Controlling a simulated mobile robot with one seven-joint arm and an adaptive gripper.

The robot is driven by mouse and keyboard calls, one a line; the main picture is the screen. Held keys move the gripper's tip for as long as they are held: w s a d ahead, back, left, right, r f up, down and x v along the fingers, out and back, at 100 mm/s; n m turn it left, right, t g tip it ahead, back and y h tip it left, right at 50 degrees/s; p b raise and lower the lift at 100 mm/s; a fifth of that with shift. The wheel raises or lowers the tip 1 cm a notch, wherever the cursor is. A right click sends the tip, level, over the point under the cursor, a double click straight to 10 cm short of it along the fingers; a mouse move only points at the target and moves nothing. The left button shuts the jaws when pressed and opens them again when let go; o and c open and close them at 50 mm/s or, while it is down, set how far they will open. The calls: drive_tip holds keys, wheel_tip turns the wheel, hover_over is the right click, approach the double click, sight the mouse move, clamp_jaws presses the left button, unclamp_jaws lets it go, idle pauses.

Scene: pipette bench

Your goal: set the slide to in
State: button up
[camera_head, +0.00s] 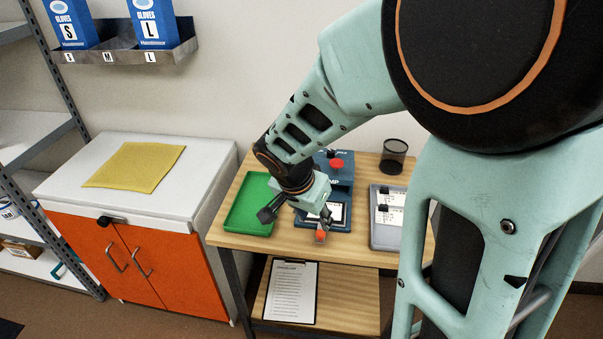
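My wrist hides part of the device.
A green tray (239,222) lies left of the device. A grey tray with labelled cards (379,236) lies to the right, with a black mesh cup (393,157) behind. A clipboard (291,292) lies on the lower shelf. An orange cabinet (178,268) stands left.

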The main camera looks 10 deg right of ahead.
sight(321, 232)
drive_tip(key=b+x, duration=0.1)
drive_tip(key=x, duration=0.7)
drive_tip(key=shift+w+d+f, duration=0.1)
drive_tip(key=shift+w+f, duration=0.05)
drive_tip(key=shift+f, duration=0.1)
drive_tip(key=shift+c, duration=0.2)
clamp_jaws()
